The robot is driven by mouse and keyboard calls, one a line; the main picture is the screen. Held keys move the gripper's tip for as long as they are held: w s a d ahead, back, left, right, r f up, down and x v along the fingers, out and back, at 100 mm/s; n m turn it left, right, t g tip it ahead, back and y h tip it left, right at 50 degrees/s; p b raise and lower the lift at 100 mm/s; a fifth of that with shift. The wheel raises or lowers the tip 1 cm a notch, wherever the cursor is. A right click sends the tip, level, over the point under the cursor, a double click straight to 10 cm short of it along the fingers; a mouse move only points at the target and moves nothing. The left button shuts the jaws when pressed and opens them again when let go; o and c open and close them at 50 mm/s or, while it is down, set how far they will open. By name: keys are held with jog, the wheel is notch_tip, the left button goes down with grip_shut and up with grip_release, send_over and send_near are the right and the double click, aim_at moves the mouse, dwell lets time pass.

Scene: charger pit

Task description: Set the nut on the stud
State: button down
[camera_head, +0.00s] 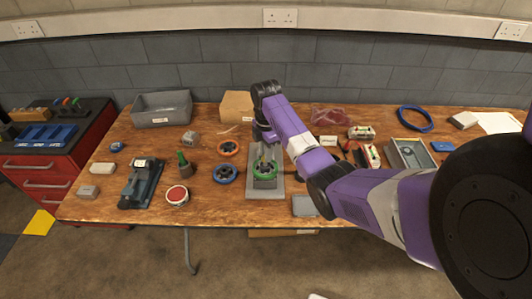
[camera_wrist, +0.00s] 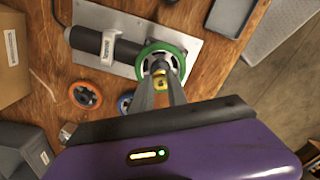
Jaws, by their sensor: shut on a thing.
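My gripper (camera_head: 264,158) points down over the green wheel (camera_head: 264,171), in the middle of the workbench. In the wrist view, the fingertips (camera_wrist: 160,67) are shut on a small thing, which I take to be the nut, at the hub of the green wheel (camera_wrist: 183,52). The nut is mostly hidden by the fingers. The stud is hidden behind the fingers and the nut, so I cannot tell whether the nut touches it. The wheel is at one end of a dark cylinder (camera_wrist: 88,41) on a grey plate (camera_wrist: 97,14).
An orange wheel (camera_head: 229,148) and a blue wheel (camera_head: 225,174) lie to the left on the wooden bench. A red round thing (camera_head: 177,194) and a dark machine (camera_head: 140,184) stand further left. A grey bin (camera_head: 161,108) and a cardboard box (camera_head: 237,106) stand at the back.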

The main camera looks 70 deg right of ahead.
jog(key=shift+f+b, duration=0.65)
jog(key=shift+f, duration=0.55)
jog(key=c, duration=1.2)
grip_release()
jog(key=shift+c, duration=0.2)
jog(key=shift+r+b, duration=0.5)
jog(key=shift+r, duration=3.45)
